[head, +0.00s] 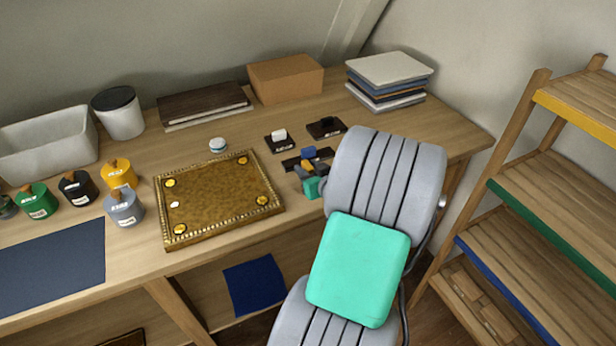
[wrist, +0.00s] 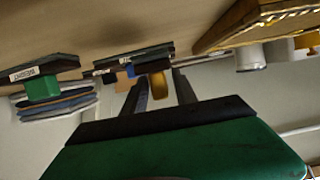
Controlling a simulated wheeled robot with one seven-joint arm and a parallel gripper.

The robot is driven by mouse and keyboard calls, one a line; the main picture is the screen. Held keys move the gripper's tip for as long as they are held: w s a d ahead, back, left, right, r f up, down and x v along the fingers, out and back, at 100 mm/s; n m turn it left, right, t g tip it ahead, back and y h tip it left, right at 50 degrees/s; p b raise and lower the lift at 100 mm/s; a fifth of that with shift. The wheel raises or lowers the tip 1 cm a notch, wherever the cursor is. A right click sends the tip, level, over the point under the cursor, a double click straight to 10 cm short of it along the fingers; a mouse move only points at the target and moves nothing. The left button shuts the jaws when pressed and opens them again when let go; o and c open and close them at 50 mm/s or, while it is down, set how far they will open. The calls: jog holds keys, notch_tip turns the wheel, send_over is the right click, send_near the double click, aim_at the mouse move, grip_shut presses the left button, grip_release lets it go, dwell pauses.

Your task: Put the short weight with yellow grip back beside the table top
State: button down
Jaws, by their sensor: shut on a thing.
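My gripper (wrist: 161,82) is shut on the yellow grip (wrist: 160,88) of a short dark weight (wrist: 153,65). In the head view, the orange-yellow grip (head: 307,165) shows between my fingers, with the dark weights behind it. The table top (head: 218,195) is a gold panel with a beaded rim and round studs, lying flat on the bench to the left of my gripper. Its edge (wrist: 250,22) is at the upper right of the wrist view. Whether the held weight touches the bench is unclear.
A blue-gripped weight (head: 308,152) is close behind my gripper. Other dark weights (head: 283,141) (head: 327,127) lie farther back. A small white-topped jar (head: 218,145) stands behind the table top. Several colored pots (head: 118,174) stand left, and stacked books (head: 388,72) back right.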

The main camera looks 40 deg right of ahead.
jog(key=shift+f, duration=1.45)
jog(key=shift+f, duration=0.2)
jog(key=c, duration=1)
grip_release()
jog(key=shift+o, duration=0.2)
jog(key=shift+r, duration=0.15)
